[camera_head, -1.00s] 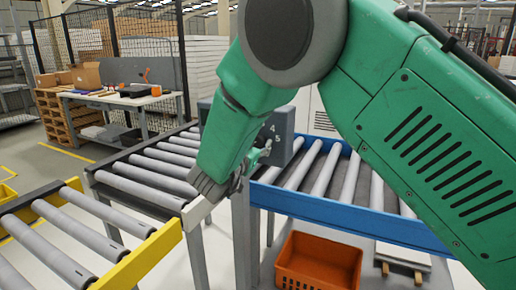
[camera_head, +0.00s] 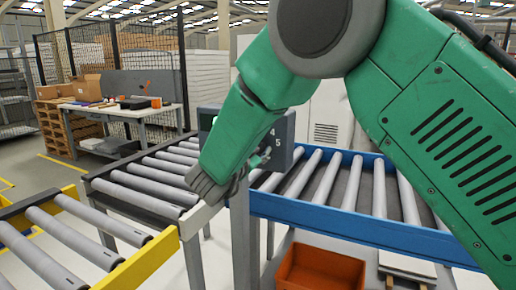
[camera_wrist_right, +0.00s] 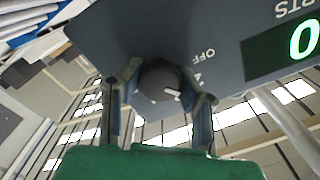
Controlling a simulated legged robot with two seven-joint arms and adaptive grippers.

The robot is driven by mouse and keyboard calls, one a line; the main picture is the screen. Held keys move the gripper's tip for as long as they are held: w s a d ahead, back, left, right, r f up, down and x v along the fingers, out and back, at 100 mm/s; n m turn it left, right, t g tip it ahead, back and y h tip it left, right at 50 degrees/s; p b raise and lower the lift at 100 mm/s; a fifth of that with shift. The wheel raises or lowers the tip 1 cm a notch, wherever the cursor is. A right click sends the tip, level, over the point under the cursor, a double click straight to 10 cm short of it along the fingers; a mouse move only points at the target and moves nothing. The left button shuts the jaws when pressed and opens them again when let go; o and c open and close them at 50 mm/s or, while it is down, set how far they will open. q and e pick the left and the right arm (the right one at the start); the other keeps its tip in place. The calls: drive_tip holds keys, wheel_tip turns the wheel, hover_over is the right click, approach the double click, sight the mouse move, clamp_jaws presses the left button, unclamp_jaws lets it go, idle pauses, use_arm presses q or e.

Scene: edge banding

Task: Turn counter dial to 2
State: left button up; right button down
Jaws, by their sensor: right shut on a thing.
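My right arm covers much of that face. In the right wrist view, the round dark dial (camera_wrist_right: 158,80) sits between the two fingers of my right gripper (camera_wrist_right: 165,92), which is shut on it. A green-lit display (camera_wrist_right: 291,44) reads 0. My right gripper (camera_head: 258,160) is partly hidden in the head view. My left gripper is not in view.
A blue-framed roller conveyor (camera_head: 345,213) stands right of the post, with an orange bin (camera_head: 320,270) below. More rollers and a yellow-framed conveyor (camera_head: 150,260) are at left. A workbench (camera_head: 140,110) stands farther back.

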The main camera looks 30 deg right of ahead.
drive_tip(key=shift+r, duration=0.2)
drive_tip(key=c, duration=1.5)
unclamp_jaws()
drive_tip(key=o, duration=0.4)
drive_tip(key=shift+w+f, duration=0.1)
drive_tip(key=shift+f, duration=0.05)
drive_tip(key=shift+a, duration=0.1)
drive_tip(key=v, duration=0.7)
drive_tip(key=shift+a, duration=0.15)
drive_tip(key=shift+f, duration=0.1)
